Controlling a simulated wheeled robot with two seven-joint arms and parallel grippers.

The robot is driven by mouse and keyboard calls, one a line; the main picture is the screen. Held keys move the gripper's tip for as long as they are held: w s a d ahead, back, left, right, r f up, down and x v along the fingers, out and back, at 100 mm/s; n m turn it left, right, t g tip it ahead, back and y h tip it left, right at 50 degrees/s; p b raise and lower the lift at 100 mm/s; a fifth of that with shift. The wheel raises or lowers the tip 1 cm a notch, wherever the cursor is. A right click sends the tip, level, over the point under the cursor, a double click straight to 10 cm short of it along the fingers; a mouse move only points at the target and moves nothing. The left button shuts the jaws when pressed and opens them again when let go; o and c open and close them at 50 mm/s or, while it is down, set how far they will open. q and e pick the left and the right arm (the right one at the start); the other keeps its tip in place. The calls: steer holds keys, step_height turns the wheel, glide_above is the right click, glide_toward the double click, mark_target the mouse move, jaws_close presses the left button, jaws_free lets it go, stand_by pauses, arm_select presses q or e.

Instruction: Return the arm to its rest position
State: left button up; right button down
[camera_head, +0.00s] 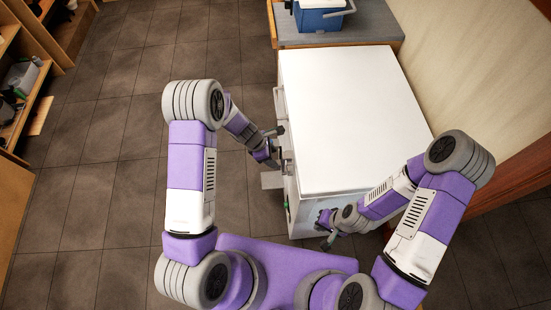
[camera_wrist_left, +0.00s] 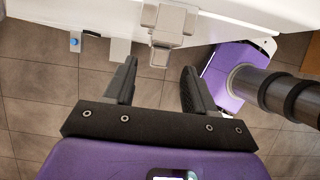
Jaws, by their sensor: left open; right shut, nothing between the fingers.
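My left arm reaches forward and bends in toward the left side of a white box-shaped appliance (camera_head: 350,115). My left gripper (camera_head: 272,150) is beside that side. In the left wrist view, my left gripper (camera_wrist_left: 158,68) has its two dark fingers apart with nothing between them. A pale grey bracket-like part (camera_wrist_left: 175,28) of the appliance is just beyond the fingertips; I cannot tell whether they touch it. My right arm is bent at the right, and my right gripper (camera_head: 328,230) is shut and empty, low by the appliance's near side.
A blue cooler box (camera_head: 320,18) stands on a grey surface (camera_head: 375,30) behind the appliance. A wall and brown trim (camera_head: 510,165) are close on the right. Wooden shelves (camera_head: 35,90) stand at the far left. Tiled floor (camera_head: 110,130) between is clear.

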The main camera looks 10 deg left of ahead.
arm_select(q)
steer(key=shift+a+r, duration=0.1)
steer(key=shift+r, duration=0.1)
stand_by(0.4)
steer(key=s+a+f+m+g+y, duration=0.1)
steer(key=s+f+m, duration=0.2)
steer(key=s+m, duration=0.3)
steer(key=s+a+f+m+g+y, duration=0.1)
steer(key=s+f+m, duration=0.25)
steer(key=s, duration=0.45)
steer(key=s+d+r+m+t+h, duration=0.15)
steer(key=s+d+m, duration=0.25)
steer(key=s+m, duration=0.45)
steer(key=shift+m, duration=0.4)
steer(key=f+b, duration=0.1)
steer(key=w+f+b, duration=0.2)
steer(key=f+b, duration=0.1)
